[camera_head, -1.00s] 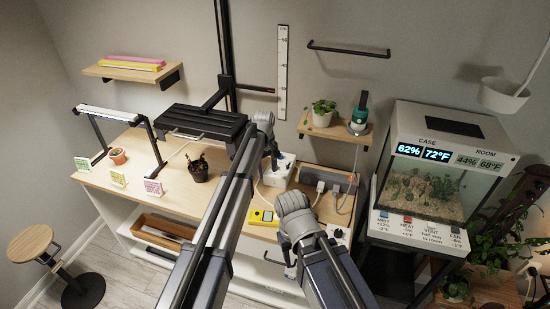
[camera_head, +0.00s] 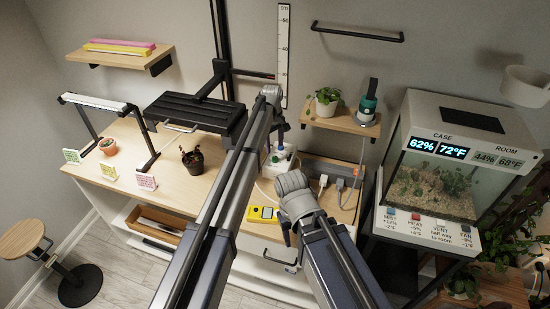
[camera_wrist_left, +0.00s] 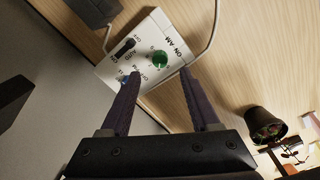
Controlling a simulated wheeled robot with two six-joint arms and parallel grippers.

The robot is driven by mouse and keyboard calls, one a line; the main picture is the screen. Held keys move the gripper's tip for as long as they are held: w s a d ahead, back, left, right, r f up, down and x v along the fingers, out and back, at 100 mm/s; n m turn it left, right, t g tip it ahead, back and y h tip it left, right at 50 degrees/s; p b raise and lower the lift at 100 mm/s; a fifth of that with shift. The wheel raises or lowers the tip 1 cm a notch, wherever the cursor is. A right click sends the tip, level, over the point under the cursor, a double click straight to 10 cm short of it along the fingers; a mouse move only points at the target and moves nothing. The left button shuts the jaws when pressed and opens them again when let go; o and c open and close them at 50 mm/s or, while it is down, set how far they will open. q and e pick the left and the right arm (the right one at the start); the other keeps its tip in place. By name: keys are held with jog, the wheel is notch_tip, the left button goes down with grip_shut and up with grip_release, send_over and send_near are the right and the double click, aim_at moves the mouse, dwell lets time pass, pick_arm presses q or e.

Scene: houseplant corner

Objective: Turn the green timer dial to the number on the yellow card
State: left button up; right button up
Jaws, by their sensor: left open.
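The green timer dial (camera_wrist_left: 160,60) shows in the left wrist view on a white timer box (camera_wrist_left: 147,32) on the wooden bench. My open left gripper (camera_wrist_left: 160,75) has its fingertips on either side of the box's lower part, with the dial between and just beyond them. I cannot tell whether they touch. In the head view the box (camera_head: 283,163) is partly behind my left arm. The yellow card (camera_head: 112,173) stands on the bench at left; its number is too small to read. My right arm is at centre right; its gripper's jaws are not clear.
A blue knob (camera_wrist_left: 122,78) and a black switch (camera_wrist_left: 125,48) share the box face. A yellow meter (camera_head: 262,214) and a power strip (camera_head: 335,182) lie nearby. A black lamp (camera_head: 195,112) overhangs the bench.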

aim_at(275, 158)
pick_arm(q)
notch_tip(275, 158, down, 6)
jog(key=b, duration=0.5)
jog(key=shift+d+f+b, duration=0.1)
jog(key=shift+f+b, duration=0.05)
jog(key=shift+b, duration=0.15)
grip_shut()
